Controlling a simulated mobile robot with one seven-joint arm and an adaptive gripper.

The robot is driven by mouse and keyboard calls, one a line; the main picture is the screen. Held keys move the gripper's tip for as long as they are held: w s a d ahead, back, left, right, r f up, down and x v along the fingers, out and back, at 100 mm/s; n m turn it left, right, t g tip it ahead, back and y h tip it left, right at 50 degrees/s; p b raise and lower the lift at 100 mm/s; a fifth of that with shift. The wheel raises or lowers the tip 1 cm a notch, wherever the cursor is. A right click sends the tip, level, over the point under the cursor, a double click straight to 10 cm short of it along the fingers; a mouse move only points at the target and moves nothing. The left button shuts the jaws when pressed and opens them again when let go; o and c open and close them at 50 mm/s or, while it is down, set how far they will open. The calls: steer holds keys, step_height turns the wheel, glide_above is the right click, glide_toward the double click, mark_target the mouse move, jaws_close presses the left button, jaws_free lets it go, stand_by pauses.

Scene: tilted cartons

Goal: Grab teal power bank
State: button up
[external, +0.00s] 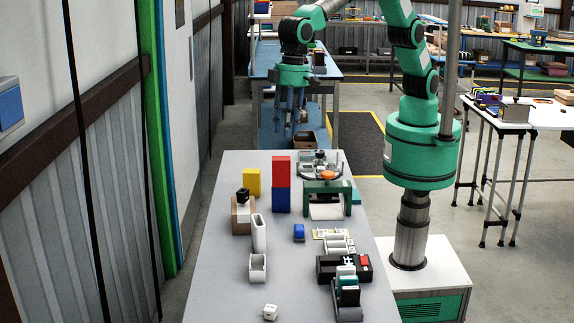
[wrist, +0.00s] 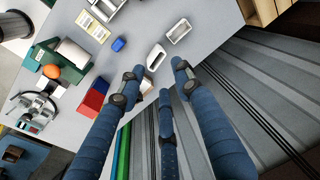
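A small teal block (external: 346,271) stands among white and dark pieces in a tilted black carton (external: 348,312) at the near right of the table; it may be the teal power bank, but it is too small to be sure. A second teal piece (external: 356,196) shows partly behind the green stand. My gripper (external: 290,122) hangs high beyond the far end of the table, pointing down, well away from both. In the wrist view my gripper (wrist: 158,82) has its three blue fingers spread, with nothing held between them. The black carton is not clear in the wrist view.
A wall runs along the left.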

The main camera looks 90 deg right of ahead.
steer(key=s+a+f+p, duration=0.1)
steer(key=s+a+f, duration=0.3)
steer(key=a+f, duration=0.3)
steer(key=s+a+f+p, duration=0.1)
steer(key=s+a+f, duration=0.35)
steer(key=a, duration=0.45)
steer(key=g+h+p, duration=0.1)
glide_above(348, 276)
step_height(348, 276, down, 11)
steer(key=shift+s+d+f, duration=0.1)
steer(key=shift+f, duration=0.1)
steer(key=shift+f, duration=4.3)
steer(key=shift+f, duration=0.1)
steer(key=shift+f, duration=2.5)
